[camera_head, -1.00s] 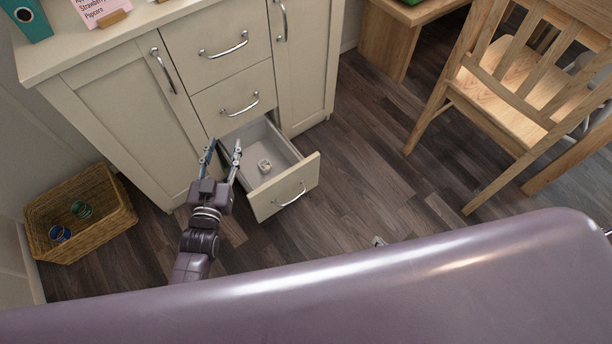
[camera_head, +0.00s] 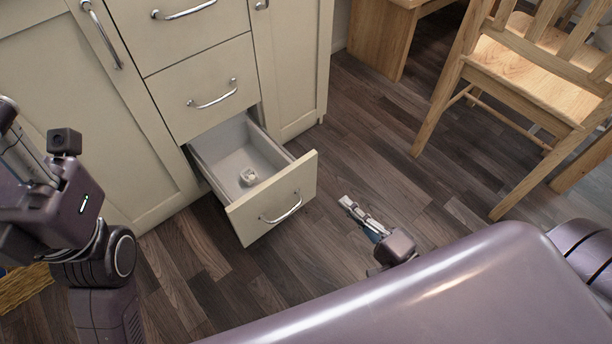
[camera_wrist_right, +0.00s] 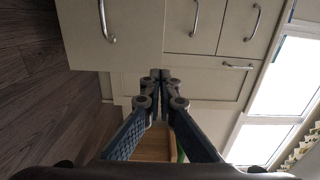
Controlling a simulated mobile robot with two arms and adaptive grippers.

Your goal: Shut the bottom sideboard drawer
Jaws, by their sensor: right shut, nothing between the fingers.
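The sideboard's bottom drawer (camera_head: 272,203) is pulled well out in the head view, with its cream front and metal handle facing me. A small pale object (camera_head: 248,177) lies inside it. My right gripper (camera_head: 346,203) is shut and empty, to the right of the drawer front and apart from it, low over the floor. In the right wrist view its fingers (camera_wrist_right: 160,75) meet, and a cream front with a handle (camera_wrist_right: 85,38) shows beyond them. My left gripper (camera_head: 10,125) is at the left edge before the sideboard door; its fingertips are cut off or hidden.
The sideboard (camera_head: 205,85) has closed drawers above the open one. A wooden chair (camera_head: 530,90) stands at the right, and a wooden desk (camera_head: 380,40) behind. A wicker basket (camera_head: 22,288) shows at lower left. Floor right of the drawer is clear.

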